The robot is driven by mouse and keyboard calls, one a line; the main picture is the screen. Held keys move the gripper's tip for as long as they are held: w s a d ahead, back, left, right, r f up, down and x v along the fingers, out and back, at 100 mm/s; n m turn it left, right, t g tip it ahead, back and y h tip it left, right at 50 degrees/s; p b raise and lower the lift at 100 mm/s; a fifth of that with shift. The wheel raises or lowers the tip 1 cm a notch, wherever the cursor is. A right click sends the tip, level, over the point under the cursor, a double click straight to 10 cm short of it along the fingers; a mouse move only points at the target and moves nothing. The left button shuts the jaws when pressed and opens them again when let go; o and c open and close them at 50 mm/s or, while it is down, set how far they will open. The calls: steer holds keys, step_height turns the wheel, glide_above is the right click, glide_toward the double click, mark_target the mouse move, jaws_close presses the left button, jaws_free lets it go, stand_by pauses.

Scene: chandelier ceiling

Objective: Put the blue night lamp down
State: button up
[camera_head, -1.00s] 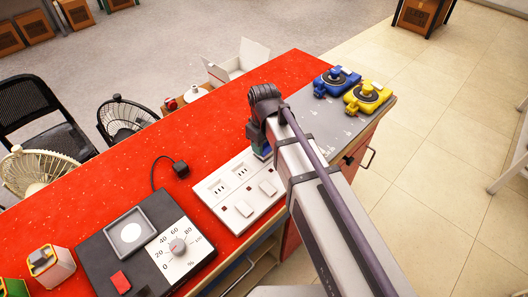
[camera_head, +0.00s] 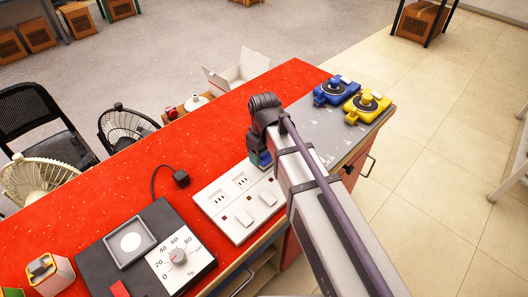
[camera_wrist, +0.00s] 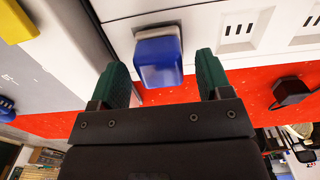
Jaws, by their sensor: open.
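The blue night lamp (camera_wrist: 158,60) shows in the wrist view as a rounded blue block with a pale base, against the white socket panel (camera_wrist: 205,25). My gripper (camera_wrist: 161,68) has green fingers spread apart, one on each side of the lamp, with visible gaps between lamp and fingers. Whether the lamp's base is seated in the panel cannot be told. In the head view, my arm mostly hides the gripper and lamp above the right end of the socket panel (camera_head: 238,222).
The red tabletop (camera_head: 225,130) has clear room behind the panel. A black plug (camera_head: 181,178) with its cable and a dial box (camera_head: 150,250) are left of the panel. Blue (camera_head: 335,90) and yellow (camera_head: 366,107) devices stand on the grey plate at the far right.

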step_height(320, 180, up, 12)
steer(key=p, duration=1)
steer(key=shift+f+p, duration=0.15)
steer(key=shift+p, duration=0.25)
steer(key=s+d+m, duration=0.4)
steer(key=s+d, duration=0.1)
steer(key=d, duration=0.3)
steer(key=s+d+m, duration=0.4)
steer(key=s+d, duration=0.1)
steer(key=d, duration=0.3)
steer(key=shift+m, duration=0.4)
steer(key=shift+s+d, duration=0.1)
steer(key=shift+s, duration=0.05)
